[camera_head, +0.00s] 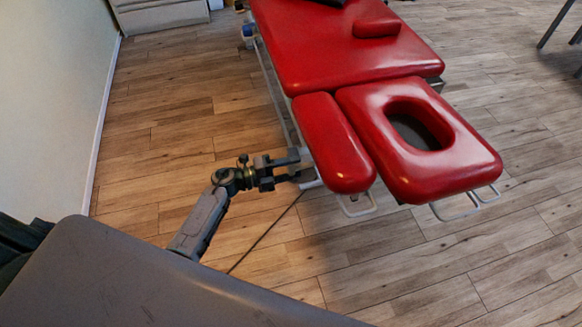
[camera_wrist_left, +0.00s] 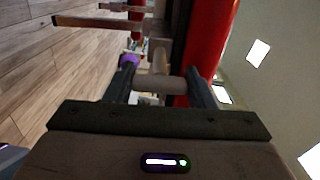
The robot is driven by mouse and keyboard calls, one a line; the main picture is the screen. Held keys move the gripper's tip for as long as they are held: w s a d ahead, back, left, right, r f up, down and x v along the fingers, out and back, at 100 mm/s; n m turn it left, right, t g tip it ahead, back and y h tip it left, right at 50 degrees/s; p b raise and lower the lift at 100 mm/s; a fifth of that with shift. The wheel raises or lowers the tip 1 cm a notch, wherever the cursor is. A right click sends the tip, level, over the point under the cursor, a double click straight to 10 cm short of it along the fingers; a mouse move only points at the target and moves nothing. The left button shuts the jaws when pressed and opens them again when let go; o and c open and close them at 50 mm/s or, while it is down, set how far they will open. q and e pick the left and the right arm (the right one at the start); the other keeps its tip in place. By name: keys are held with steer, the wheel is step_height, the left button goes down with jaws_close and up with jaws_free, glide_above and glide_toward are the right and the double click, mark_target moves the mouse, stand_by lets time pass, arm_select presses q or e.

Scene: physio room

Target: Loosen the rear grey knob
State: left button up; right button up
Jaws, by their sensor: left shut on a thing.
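My left gripper (camera_head: 299,167) reaches in from the left to the side of the red treatment table (camera_head: 285,45), just under the narrow red armrest pad (camera_head: 335,140). In the left wrist view its two fingers (camera_wrist_left: 163,82) are shut on a pale grey cylindrical knob (camera_wrist_left: 160,85), which spans the gap between them. In the head view the knob is hidden by the gripper and the pad. A purple round knob (camera_wrist_left: 128,60) shows beside one finger in the wrist view, apart from the grey one. My right gripper is in neither view.
The headrest with an oval hole (camera_head: 450,165) is beside the pad, with white metal loops (camera_head: 455,208) below it. A dark cable (camera_head: 265,233) lies on the wooden floor. The floor left of the table is clear up to the wall (camera_head: 45,100).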

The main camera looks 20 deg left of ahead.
arm_select(q)
steer(key=o, duration=1)
steer(key=shift+s+a+f, duration=0.1)
steer(key=shift+s+a, duration=0.1)
steer(key=shift+a, duration=0.1)
steer(key=shift+b+v, duration=0.8)
steer(key=shift+v, duration=4.3)
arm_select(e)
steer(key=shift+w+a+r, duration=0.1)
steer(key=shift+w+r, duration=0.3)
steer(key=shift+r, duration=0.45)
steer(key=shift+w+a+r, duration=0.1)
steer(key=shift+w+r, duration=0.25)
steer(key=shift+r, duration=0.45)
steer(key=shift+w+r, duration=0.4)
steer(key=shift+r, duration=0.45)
